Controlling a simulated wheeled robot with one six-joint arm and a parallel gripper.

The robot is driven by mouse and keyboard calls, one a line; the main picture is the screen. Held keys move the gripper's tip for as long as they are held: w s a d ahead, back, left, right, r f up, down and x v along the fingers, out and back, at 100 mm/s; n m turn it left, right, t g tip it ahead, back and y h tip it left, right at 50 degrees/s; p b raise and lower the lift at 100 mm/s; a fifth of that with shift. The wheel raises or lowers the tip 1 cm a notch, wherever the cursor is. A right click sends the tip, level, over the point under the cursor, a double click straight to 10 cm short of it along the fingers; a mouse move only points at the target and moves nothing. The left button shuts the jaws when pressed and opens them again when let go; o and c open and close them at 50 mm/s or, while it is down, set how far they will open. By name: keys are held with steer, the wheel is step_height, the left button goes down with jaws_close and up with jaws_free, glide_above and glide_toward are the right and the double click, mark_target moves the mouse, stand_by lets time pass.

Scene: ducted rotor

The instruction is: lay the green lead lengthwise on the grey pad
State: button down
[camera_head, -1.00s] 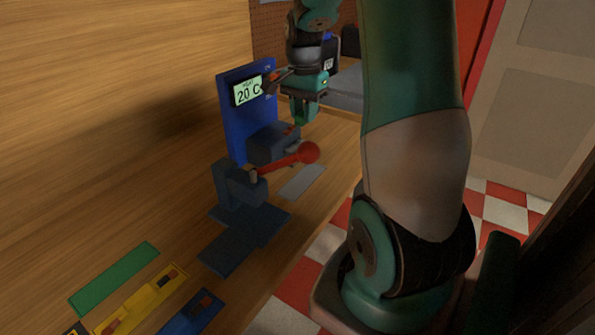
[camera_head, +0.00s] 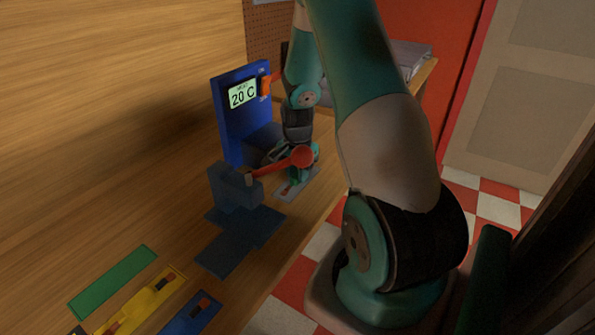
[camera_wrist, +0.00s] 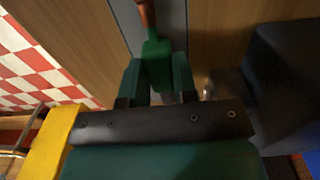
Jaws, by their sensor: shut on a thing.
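My gripper (camera_wrist: 157,80) is shut on the green lead (camera_wrist: 156,52), which has a reddish-brown end (camera_wrist: 147,14). In the wrist view the lead points away from the fingers, along the length of the grey pad (camera_wrist: 172,18). In the head view my gripper (camera_head: 297,176) is low over the grey pad (camera_head: 304,186), behind the red lever knob. A small red end of the lead (camera_head: 286,189) shows against the pad there. The rest of the lead is mostly hidden. I cannot tell whether the lead touches the pad.
A dark clamp-like fixture (camera_head: 235,190) with a red-knobbed lever (camera_head: 300,156) stands close beside the pad. Behind is a blue panel (camera_head: 226,115) reading 20 C. Green (camera_head: 113,281), yellow (camera_head: 158,288) and blue (camera_head: 192,316) strips lie at the front left. The bench edge is close on the right.

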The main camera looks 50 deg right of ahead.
steer(key=shift+f, duration=0.1)
steer(key=c, duration=0.9)
jaws_free()
